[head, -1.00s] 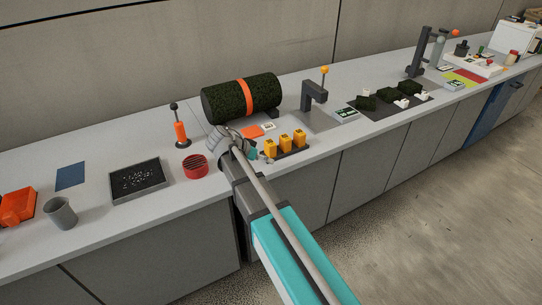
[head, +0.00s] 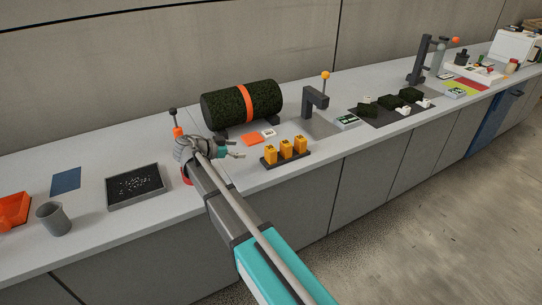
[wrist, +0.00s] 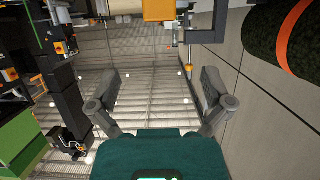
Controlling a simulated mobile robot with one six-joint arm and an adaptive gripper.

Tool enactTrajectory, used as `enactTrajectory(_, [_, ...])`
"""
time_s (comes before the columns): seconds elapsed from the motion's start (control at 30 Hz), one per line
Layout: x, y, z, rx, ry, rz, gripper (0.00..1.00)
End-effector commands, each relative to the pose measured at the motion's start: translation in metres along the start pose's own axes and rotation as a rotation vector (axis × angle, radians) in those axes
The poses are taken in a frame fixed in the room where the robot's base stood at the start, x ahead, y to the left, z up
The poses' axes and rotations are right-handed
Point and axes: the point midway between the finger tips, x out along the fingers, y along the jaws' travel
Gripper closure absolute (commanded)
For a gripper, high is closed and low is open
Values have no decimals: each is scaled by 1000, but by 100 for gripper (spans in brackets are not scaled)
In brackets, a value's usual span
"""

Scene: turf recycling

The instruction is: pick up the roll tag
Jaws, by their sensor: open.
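The dark green turf roll (head: 220,108) with an orange band lies on the bench near the wall. In front of it lie a flat orange tag (head: 251,140) and a small white card (head: 268,133), side by side; I cannot tell for sure which is the roll tag. My gripper (head: 238,150) is open and empty, just left of the orange tag and apart from it. In the wrist view my gripper (wrist: 160,85) has its fingers spread with nothing between them. The roll shows there at the top right (wrist: 262,28); neither tag is discernible there.
Several yellow blocks (head: 286,149) stand on a dark strip right of my gripper. A post with a yellow knob (head: 325,76) stands behind them. A black lever (head: 173,112) and a dark tray (head: 135,187) are to the left. Bare bench lies between my gripper and the strip.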

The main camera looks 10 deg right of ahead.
Motion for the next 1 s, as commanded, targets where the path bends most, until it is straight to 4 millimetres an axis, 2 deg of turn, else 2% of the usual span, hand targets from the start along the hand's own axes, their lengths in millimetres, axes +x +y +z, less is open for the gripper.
enactTrajectory(0.17, [16, 0, 2, 0, -1, 2, 0])
enactTrajectory(0.6, [78, 1, 1, 0, -1, 3, 0])
enactTrajectory(0.77, [85, 1, 0, -1, -1, 2, 0])
enactTrajectory(1.0, [85, 0, 0, -1, -1, 2, 0])
